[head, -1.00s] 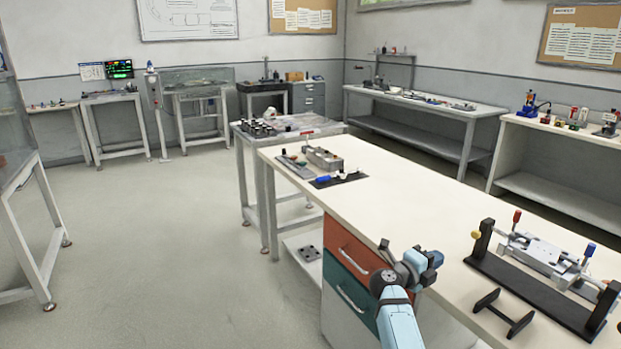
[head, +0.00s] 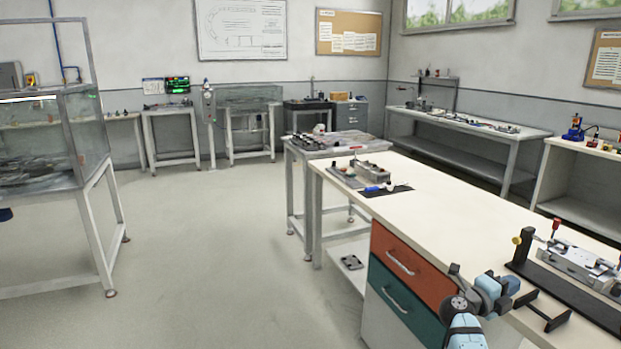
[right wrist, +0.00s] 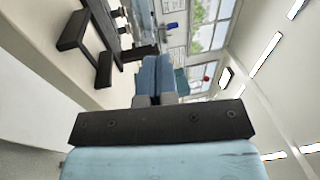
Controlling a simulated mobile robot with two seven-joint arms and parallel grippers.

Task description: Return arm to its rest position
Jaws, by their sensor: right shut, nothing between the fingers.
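My right gripper (head: 494,289) shows at the lower right of the head view, at the front edge of the long white-topped bench (head: 450,205). In the right wrist view its two blue fingers (right wrist: 156,76) lie together with nothing between them. It is apart from the black-based fixture (head: 570,285), which stands to its right on the bench. My left gripper is not in view.
The bench has an orange drawer (head: 413,262) and a teal drawer (head: 400,303). Small parts lie on a dark mat (head: 398,191) at its far end. A glass-walled stand (head: 95,210) is at the left. The floor (head: 215,245) between is clear.

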